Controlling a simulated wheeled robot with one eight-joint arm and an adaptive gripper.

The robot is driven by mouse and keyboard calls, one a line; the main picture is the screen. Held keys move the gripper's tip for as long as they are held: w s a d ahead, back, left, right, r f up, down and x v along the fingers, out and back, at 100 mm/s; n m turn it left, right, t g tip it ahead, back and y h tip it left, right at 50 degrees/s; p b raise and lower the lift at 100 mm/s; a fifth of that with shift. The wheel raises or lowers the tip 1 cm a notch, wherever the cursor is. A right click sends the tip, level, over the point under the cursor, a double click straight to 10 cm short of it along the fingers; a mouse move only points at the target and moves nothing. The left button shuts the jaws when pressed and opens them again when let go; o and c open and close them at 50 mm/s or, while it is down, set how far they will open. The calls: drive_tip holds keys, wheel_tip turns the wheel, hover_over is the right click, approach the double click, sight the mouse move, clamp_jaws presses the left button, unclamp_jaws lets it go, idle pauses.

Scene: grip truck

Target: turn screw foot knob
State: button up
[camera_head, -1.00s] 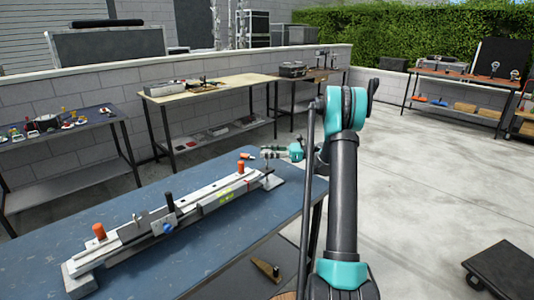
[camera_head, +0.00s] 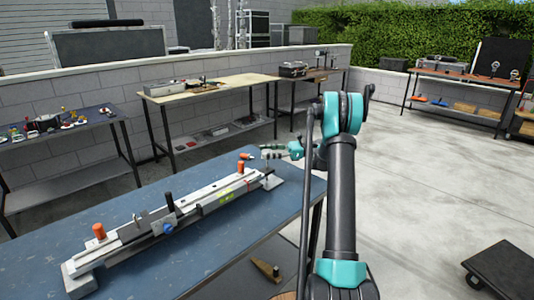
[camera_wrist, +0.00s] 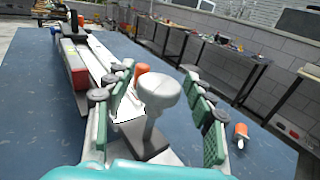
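The screw foot knob (camera_wrist: 156,88) is a pale grey mushroom-shaped cap on a short stem above a grey plate (camera_wrist: 150,143) in the wrist view. My gripper (camera_wrist: 158,80) is open, its green-padded fingers on either side of the knob. A gap shows on the right, and contact on the left cannot be told. In the head view my gripper (camera_head: 280,151) is at the far end of the long white rail (camera_head: 206,195), above its foot plate. The knob is hard to make out there, being small and partly covered by my gripper.
Orange knobs stand on the rail, one near (camera_head: 99,231) and one far (camera_head: 241,167). A loose orange-tipped part (camera_wrist: 241,131) lies on the blue table (camera_head: 110,217), right of my fingers in the wrist view. Free table surface surrounds the rail.

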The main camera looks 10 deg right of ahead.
idle(0.3)
drive_tip(key=d, duration=1.2)
drive_tip(key=shift+s, duration=0.2)
idle(0.5)
